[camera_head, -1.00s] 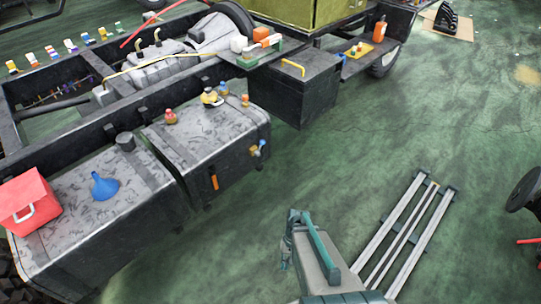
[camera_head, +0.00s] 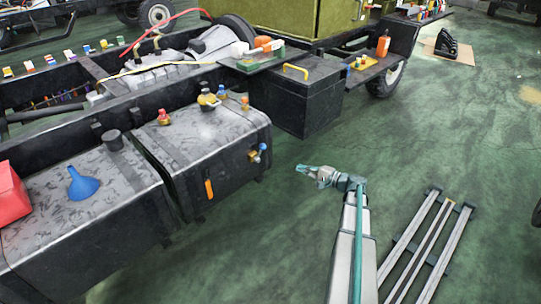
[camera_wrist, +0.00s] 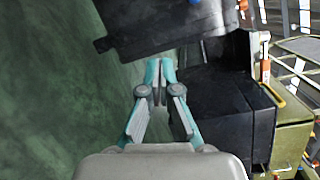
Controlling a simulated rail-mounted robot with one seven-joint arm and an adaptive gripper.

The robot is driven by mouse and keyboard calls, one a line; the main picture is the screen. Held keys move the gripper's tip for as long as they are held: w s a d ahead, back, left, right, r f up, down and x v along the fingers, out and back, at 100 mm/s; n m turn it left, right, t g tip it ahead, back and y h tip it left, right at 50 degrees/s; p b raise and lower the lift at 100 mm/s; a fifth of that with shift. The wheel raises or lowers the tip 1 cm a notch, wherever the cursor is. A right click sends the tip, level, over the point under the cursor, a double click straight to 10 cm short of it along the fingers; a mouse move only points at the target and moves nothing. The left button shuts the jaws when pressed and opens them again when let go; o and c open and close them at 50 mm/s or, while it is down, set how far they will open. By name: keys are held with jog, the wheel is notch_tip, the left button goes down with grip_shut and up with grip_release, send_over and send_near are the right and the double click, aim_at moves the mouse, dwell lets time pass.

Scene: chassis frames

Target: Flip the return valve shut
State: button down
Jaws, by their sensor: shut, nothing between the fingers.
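On the end face of the right-hand tank (camera_head: 215,150) in the head view sits a brass valve (camera_head: 253,156) with a blue lever (camera_head: 262,147). On the tank top stand a red-handled fitting (camera_head: 164,117), a yellow-and-dark fitting (camera_head: 207,100) and a blue-topped one (camera_head: 222,90). No label tells which is the return valve. My gripper (camera_head: 300,169) is shut and empty, to the right of the tank's end face and apart from it. In the wrist view my gripper (camera_wrist: 160,68) points at the dark tank (camera_wrist: 150,30); a small blue part (camera_wrist: 194,2) shows at the top edge.
A black box (camera_head: 295,100) with a yellow handle stands behind the gripper and shows at right in the wrist view (camera_wrist: 235,115). An orange handle (camera_head: 209,188) is on the tank front. Another tank (camera_head: 85,215) carries a blue funnel (camera_head: 82,184).

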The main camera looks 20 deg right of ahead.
aim_at(261, 150)
jog(key=shift+w+d+r+m+t, duration=0.15)
jog(key=shift+r+t, duration=0.15)
jog(key=shift+r, duration=0.25)
jog(key=shift+w+d+r+m+t, duration=0.1)
jog(key=shift+r+t, duration=0.2)
jog(key=shift+r, duration=0.2)
jog(key=shift+w+d+r+m+t, duration=0.15)
jog(key=shift+r+t, duration=0.15)
jog(key=shift+r, duration=0.25)
jog(key=shift+a, duration=0.1)
jog(key=s+a+r+b+x, duration=0.1)
jog(key=a+b+x, duration=0.1)
jog(key=x, duration=1)
jog(key=shift+a+b, duration=0.4)
jog(key=shift+b, duration=0.2)
